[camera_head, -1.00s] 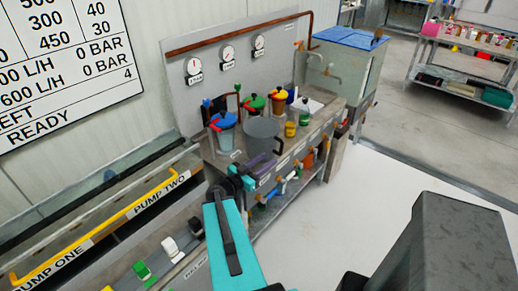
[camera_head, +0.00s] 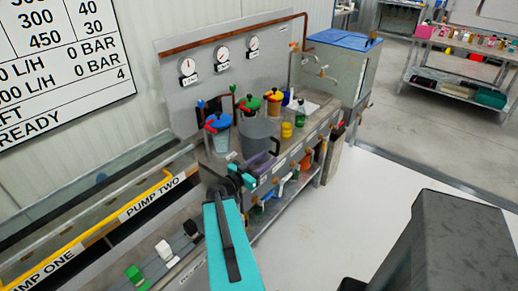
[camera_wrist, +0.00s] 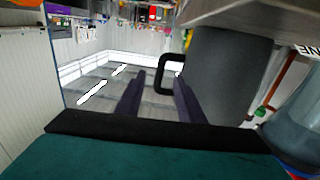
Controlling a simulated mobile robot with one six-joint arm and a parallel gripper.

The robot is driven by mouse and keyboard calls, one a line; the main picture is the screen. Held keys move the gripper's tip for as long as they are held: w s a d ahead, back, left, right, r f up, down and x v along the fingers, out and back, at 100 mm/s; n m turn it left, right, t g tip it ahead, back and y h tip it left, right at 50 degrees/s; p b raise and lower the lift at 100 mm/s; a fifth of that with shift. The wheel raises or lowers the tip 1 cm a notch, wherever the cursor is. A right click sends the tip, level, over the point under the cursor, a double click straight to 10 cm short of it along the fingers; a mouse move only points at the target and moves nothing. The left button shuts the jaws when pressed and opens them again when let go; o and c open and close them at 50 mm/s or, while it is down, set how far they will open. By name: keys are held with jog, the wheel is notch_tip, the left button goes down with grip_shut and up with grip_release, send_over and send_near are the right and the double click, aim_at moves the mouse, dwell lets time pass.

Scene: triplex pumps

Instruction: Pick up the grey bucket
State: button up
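The grey bucket (camera_head: 257,132) stands upright on the metal bench in the head view, among pots with coloured lids. In the wrist view, which looks upside down, its grey wall (camera_wrist: 222,75) fills the right of centre and its black handle (camera_wrist: 163,74) sticks out to the left. My gripper (camera_head: 262,165) is at the bench's front edge, just in front of the bucket. In the wrist view its purple fingers (camera_wrist: 160,97) are apart, and the handle shows in the gap between them. I cannot tell whether the fingers touch the handle or how deep it sits between them.
A blue-and-red-lidded pot (camera_head: 219,133) stands close left of the bucket. A green-lidded pot (camera_head: 249,104), a yellow pot (camera_head: 287,130) and a green bottle (camera_head: 301,117) stand behind and to the right. Gauges and a copper pipe line the back panel. Open floor lies to the right.

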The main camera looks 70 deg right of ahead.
aim_at(277, 152)
jog(key=b+x, duration=0.5)
jog(key=b, duration=0.1)
jog(key=shift+d+f+b, duration=0.15)
jog(key=shift+d+b, duration=0.15)
jog(key=shift+s+d, duration=0.2)
jog(key=shift+d, duration=0.1)
jog(key=shift+d, duration=0.1)
dwell(0.4)
jog(key=shift+s+d+r+p, duration=0.1)
jog(key=shift+d+p, duration=0.1)
jog(key=shift+d, duration=0.1)
jog(key=shift+s+d+r+p, duration=0.1)
jog(key=shift+d+r+p, duration=0.1)
jog(key=shift+d, duration=0.1)
jog(key=shift+p+x, duration=0.85)
jog(key=shift+x, duration=1)
jog(key=shift+f, duration=0.15)
grip_shut()
